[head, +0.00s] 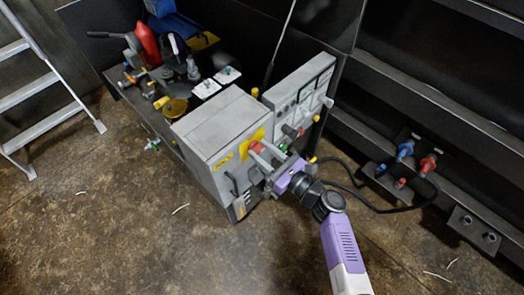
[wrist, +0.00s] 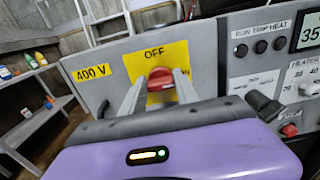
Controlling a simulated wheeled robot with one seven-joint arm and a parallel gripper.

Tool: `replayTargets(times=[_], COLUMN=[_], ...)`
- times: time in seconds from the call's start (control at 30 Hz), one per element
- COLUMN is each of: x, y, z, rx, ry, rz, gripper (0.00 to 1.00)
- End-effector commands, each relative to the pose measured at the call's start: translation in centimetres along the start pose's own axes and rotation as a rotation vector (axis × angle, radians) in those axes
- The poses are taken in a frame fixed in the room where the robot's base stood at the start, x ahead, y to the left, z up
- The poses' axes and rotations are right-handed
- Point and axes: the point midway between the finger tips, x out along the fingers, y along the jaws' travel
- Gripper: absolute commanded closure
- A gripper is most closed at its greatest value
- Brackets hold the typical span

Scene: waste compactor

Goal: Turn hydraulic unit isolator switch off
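The isolator switch is a red knob (wrist: 160,79) on a yellow plate (wrist: 150,58) marked OFF above it, on the face of a grey cabinet (head: 215,130). The knob looks wider than tall, and its exact pointing is unclear. My gripper (wrist: 160,84) has its two grey fingers on either side of the knob, with narrow yellow gaps seeming to show between. I cannot tell whether either finger touches it. In the head view my gripper (head: 267,153) reaches the cabinet face from the lower right and partly hides the switch.
A control panel (head: 300,95) with lamps and displays stands right of the switch. A black knob (wrist: 263,103) juts out close to my gripper's right side. A ladder (head: 40,85) stands left. The floor in front is open.

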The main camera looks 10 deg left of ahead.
Motion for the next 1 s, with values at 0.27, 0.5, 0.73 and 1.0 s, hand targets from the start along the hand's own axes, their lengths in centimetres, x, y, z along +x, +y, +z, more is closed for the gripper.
replayTargets(times=[0.27,0.5,0.73,1.0], x=[-0.03,-0.02,-0.04,-0.03], y=[0.01,0.07,0.2,0.3], z=[-0.02,-0.21,-0.46,-0.59], rx=[-0.001,-0.048,-0.186,-0.434], ry=[0.0,0.0,-0.001,-0.002], rz=[0.0,0.001,0.001,0.001], gripper=[1.0,1.0,1.0,1.0])
